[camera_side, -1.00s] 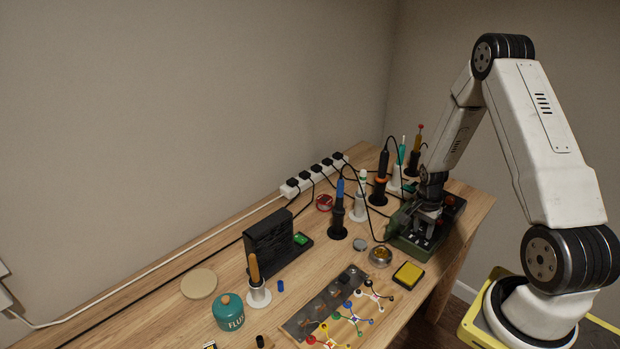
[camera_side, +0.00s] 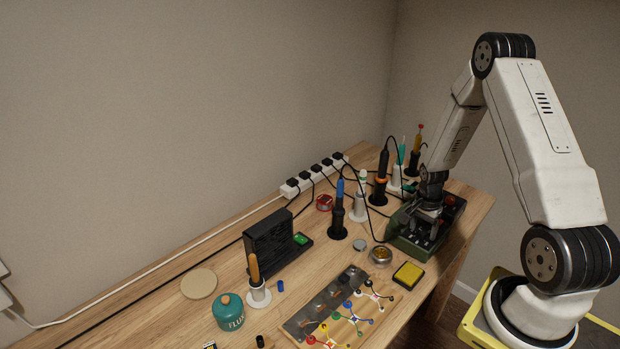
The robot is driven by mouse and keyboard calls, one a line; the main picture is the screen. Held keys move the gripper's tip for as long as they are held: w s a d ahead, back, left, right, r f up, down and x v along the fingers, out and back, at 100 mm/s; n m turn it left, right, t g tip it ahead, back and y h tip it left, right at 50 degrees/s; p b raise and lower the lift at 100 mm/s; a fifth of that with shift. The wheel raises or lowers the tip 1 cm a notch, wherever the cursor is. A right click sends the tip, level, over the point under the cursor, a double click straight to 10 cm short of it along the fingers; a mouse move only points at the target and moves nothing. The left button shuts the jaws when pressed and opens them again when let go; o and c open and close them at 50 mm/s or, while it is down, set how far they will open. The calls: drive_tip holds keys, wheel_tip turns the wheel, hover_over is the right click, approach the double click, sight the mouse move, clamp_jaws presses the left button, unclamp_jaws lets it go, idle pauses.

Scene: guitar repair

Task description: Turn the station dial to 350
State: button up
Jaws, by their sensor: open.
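The soldering station (camera_side: 408,243) is a dark green box at the right end of the workbench. My gripper (camera_side: 427,222) points down over the station's panel, close to or touching it. Its fingers are open but small and dark in this view. The station dial is hidden or too small to make out beneath my gripper, so its setting cannot be read. I cannot tell whether the fingers are around the dial.
Irons in stands, including a blue-handled iron (camera_side: 339,208) and an orange-ringed iron (camera_side: 379,185), stand left of and behind the station. A yellow sponge (camera_side: 408,274) and a brass-wool tin (camera_side: 380,255) lie in front. A power strip (camera_side: 315,175) runs along the wall.

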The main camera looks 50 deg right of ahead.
sight(421, 230)
drive_tip(key=shift+w+r, duration=0.2)
drive_tip(key=shift+r, duration=3.6)
drive_tip(key=a+r+n+t, duration=0.1)
drive_tip(key=a+r+n, duration=0.2)
drive_tip(key=a+n, duration=0.3)
drive_tip(key=a+r+n+t, duration=0.1)
drive_tip(key=a+r+n, duration=0.3)
drive_tip(key=a, duration=0.7)
drive_tip(key=s+a+r+n+t, duration=0.1)
drive_tip(key=a+r+n, duration=0.3)
drive_tip(key=a+n, duration=0.4)
drive_tip(key=shift+a+r+n, duration=0.15)
drive_tip(key=shift+a+n, duration=0.25)
drive_tip(key=shift+a, duration=0.4)
